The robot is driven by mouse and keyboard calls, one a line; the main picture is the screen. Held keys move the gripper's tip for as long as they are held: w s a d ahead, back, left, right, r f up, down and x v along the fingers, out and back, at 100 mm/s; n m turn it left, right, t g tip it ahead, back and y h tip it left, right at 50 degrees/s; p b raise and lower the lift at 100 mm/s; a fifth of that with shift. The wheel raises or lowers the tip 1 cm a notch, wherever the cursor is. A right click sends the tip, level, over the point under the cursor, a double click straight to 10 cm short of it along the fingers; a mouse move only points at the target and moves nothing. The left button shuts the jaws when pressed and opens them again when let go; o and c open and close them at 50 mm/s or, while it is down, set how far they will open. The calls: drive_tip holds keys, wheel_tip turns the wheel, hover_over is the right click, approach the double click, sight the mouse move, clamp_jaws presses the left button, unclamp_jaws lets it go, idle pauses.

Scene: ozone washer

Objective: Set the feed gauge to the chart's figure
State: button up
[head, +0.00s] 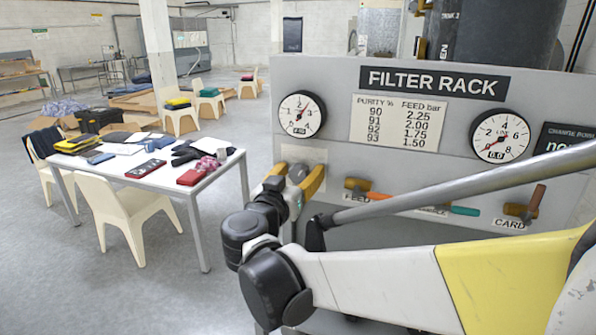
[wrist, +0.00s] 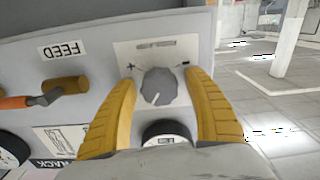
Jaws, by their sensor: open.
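My gripper (head: 296,174) is open at the lower left of the filter rack panel. In the wrist view its two yellow fingers (wrist: 160,82) stand either side of a grey round knob (wrist: 158,86) and appear not to grip it. The knob has a pale pointer line and plus and minus marks beside it. A round gauge (head: 302,114) is above the gripper in the head view; its small readout is too fine to read surely. The chart (head: 399,123) pairs purity 90, 91, 92, 93 with feed 2.25, 2.00, 1.75, 1.50 bar.
A second gauge (head: 499,136) at the right reads 0.0. A green-handled valve (head: 463,210) is further right. A cluttered white table (head: 205,181) stands left.

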drive_tip(key=c, duration=1.2)
drive_tip(key=n, duration=0.5)
drive_tip(key=o, duration=1.2)
drive_tip(key=v, duration=1.2)
